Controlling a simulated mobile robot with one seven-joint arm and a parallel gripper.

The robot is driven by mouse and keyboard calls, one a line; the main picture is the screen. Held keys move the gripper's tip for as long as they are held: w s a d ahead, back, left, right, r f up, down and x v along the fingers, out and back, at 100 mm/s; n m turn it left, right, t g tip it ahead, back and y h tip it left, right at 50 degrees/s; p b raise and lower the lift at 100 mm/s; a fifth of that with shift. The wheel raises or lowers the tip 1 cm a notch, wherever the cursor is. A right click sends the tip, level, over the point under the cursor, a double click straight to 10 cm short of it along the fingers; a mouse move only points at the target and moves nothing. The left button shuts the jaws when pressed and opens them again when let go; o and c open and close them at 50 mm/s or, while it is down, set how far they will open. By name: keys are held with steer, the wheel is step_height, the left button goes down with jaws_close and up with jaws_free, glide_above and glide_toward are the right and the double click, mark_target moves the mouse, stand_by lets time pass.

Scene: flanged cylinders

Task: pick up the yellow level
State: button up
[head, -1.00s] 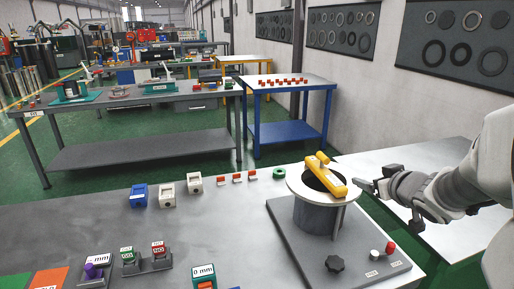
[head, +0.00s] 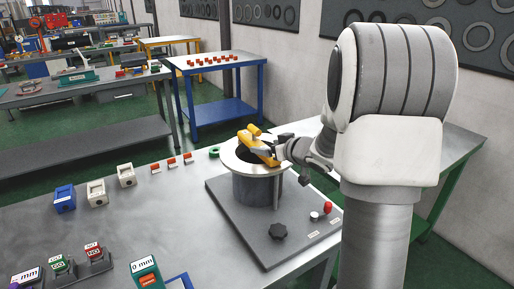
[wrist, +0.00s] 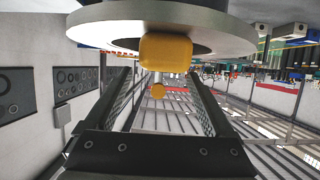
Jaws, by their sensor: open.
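The yellow level (head: 257,145) lies across the top of a grey flanged cylinder (head: 240,165) on the near table. It also shows end-on in the wrist view (wrist: 165,52), next to the pale flange ring (wrist: 230,30). My gripper (head: 277,150) is at the right end of the level, coming from the right. In the wrist view my gripper (wrist: 158,76) is open, with one finger on each side of the level's line. I cannot tell whether the level's end is between the fingertips or just beyond them. Part of the level is hidden by the gripper in the head view.
A green ring (head: 214,152), red-and-white blocks and a blue block (head: 64,202) are on the table to the left. A blue table (head: 215,62) stands behind.

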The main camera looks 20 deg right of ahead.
mark_target(258, 143)
steer(key=shift+r+b+x, duration=0.1)
steer(key=shift+b+x, duration=0.1)
steer(key=shift+x, duration=1.25)
steer(key=shift+r+b+x, duration=0.15)
steer(key=shift+x, duration=1.35)
jaws_close()
steer(key=shift+w+r, duration=0.1)
